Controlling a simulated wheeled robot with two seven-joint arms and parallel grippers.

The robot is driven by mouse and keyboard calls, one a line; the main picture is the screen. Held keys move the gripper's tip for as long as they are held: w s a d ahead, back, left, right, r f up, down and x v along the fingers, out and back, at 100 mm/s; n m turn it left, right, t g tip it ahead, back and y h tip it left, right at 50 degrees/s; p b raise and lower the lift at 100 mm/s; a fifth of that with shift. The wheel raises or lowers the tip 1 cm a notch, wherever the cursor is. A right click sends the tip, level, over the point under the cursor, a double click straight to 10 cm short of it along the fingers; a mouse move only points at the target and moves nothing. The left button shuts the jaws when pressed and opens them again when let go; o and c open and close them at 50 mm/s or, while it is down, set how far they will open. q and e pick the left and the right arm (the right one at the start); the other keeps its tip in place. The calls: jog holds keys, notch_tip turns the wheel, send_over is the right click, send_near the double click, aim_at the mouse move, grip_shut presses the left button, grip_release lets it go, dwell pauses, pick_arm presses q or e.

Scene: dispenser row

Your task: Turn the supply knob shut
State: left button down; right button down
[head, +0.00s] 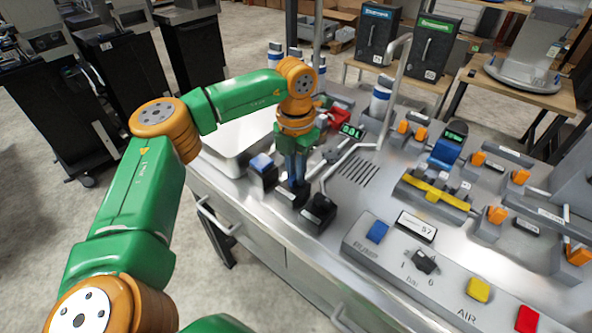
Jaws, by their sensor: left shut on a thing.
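My left gripper (294,172) reaches straight down over the near left part of the metal counter (300,228). Its fingers are shut on a dark knob on a black block (287,196); the fingers hide most of the knob. Right beside it stands another black block with a round black knob (320,206). A black rotary switch (424,262) with marks beside it sits on the front panel. I cannot read which of these is labelled as the supply. My right gripper is out of view.
A blue-topped block (262,164) stands just left of the gripper. A bent metal spout (352,152) and a green display (351,131) are close on the right. Blue (377,231), yellow (478,290) and red (527,320) buttons line the front panel.

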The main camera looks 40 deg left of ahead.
pick_arm(q)
jog(key=shift+m, duration=0.4)
jog(key=m+p, duration=0.1)
jog(key=m, duration=0.2)
jog(key=shift+r, duration=0.1)
jog(key=m+p, duration=0.1)
jog(key=m, duration=0.9)
jog(key=shift+p, duration=0.4)
jog(key=shift+f+m, duration=0.2)
jog(key=shift+m, duration=2.1)
jog(key=c, duration=0.8)
grip_release()
notch_tip(320, 180, up, 7)
jog(key=shift+d+r+b, duration=0.1)
jog(key=shift+r+b, duration=0.05)
jog(key=shift+b, duration=0.3)
